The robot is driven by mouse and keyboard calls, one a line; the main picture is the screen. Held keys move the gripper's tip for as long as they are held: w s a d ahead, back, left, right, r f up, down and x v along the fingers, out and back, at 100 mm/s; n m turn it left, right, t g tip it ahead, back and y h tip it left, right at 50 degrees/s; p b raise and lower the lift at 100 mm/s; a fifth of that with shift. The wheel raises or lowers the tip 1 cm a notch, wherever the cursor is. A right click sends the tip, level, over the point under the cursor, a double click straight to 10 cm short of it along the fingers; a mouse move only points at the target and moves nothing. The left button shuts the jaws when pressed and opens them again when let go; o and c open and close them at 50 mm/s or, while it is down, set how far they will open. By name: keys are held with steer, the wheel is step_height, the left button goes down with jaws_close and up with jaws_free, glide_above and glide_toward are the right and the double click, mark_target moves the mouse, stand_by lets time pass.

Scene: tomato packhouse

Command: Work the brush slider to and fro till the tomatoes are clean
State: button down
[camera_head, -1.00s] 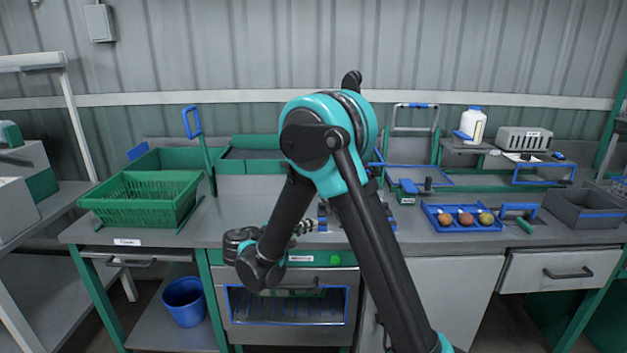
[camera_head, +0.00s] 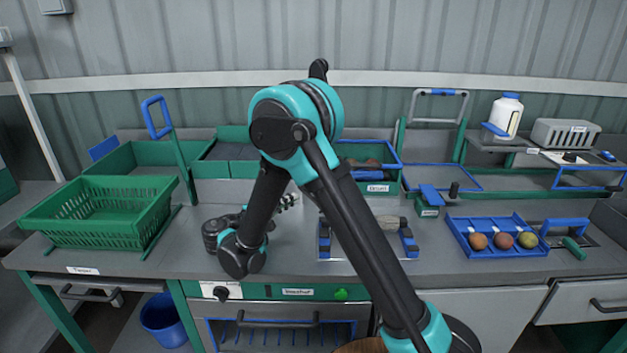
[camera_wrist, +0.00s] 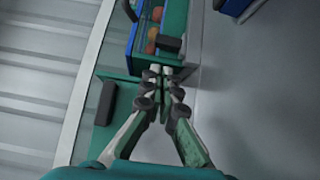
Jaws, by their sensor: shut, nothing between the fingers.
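My gripper (camera_wrist: 163,78) is shut with nothing between its fingers. In the wrist view its fingertips are in front of a blue-edged green box (camera_wrist: 133,38) with orange-red tomatoes (camera_wrist: 152,38) inside. A black block (camera_wrist: 170,44), perhaps the slider's handle, is just beyond the fingertips; contact cannot be told. In the head view my gripper (camera_head: 289,201) points right above the bench, left of the labelled green box (camera_head: 377,188). My arm hides part of this box. A pale brush-like piece (camera_head: 388,222) lies on a blue-ended fixture below it.
A blue tray (camera_head: 470,247) with several round fruits is on the right. A green basket (camera_head: 105,212) stands on the left. A small green block with a blue lid (camera_head: 428,200) and a white bottle (camera_head: 504,116) are farther right.

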steer(key=shift+w+d, duration=0.3)
steer(key=shift+w, duration=0.3)
steer(key=x, duration=0.9)
